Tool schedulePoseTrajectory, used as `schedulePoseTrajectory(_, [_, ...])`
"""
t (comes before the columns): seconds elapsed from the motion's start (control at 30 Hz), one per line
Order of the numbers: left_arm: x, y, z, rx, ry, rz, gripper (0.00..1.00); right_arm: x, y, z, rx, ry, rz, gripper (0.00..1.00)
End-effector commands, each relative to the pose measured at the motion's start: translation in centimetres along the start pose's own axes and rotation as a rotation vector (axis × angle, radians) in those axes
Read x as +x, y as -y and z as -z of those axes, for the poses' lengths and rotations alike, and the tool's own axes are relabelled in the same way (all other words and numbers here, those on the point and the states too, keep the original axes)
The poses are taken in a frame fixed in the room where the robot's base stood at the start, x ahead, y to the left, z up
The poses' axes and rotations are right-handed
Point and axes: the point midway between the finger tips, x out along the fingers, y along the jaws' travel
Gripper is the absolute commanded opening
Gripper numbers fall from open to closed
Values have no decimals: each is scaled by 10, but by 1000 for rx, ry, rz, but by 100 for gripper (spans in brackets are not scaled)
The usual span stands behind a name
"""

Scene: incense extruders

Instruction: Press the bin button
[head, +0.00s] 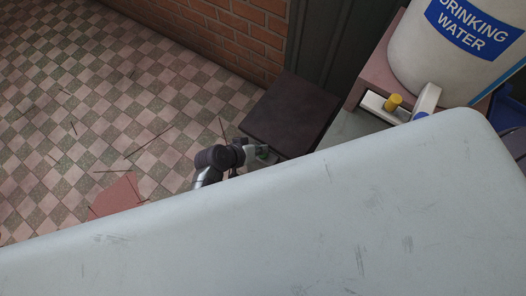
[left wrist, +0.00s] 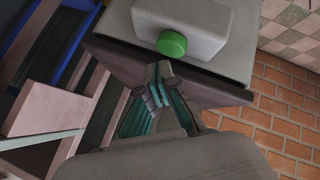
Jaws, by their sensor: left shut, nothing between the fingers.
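The bin (head: 290,112) shows in the head view as a dark, square-topped box by the brick wall. In the left wrist view, a round green button (left wrist: 172,44) sticks out of a pale grey housing (left wrist: 208,22) on the bin. My left gripper (left wrist: 163,70) is shut and empty. Its fingertips are just below the button in that view; I cannot tell whether they touch it. In the head view my left gripper (head: 262,157) is at the bin's near side, partly hidden by a pale surface. A bit of green shows beside it. My right gripper is not in view.
A large scuffed pale grey surface (head: 300,230) fills the front of the head view. A drinking water container (head: 440,60) stands at the upper right. A brick wall (head: 235,30) runs behind the bin. The checkered floor (head: 100,100) at left is mostly open.

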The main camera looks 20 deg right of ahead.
Motion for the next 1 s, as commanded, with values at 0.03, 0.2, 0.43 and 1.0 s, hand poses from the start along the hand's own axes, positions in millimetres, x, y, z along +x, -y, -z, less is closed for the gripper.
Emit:
schedulePoseTrajectory(0.03, [0, 0, 0, 0, 0, 0, 0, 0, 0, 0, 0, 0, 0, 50])
schedulePoseTrajectory(0.2, [2, 2, -2, 0, 0, 0, 0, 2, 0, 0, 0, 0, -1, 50])
schedulePoseTrajectory(0.43, [6, 4, -4, 0, 0, 0, 0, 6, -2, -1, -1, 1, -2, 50])
schedulePoseTrajectory(1.0, [8, 6, -6, 0, 0, 0, 0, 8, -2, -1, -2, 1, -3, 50])
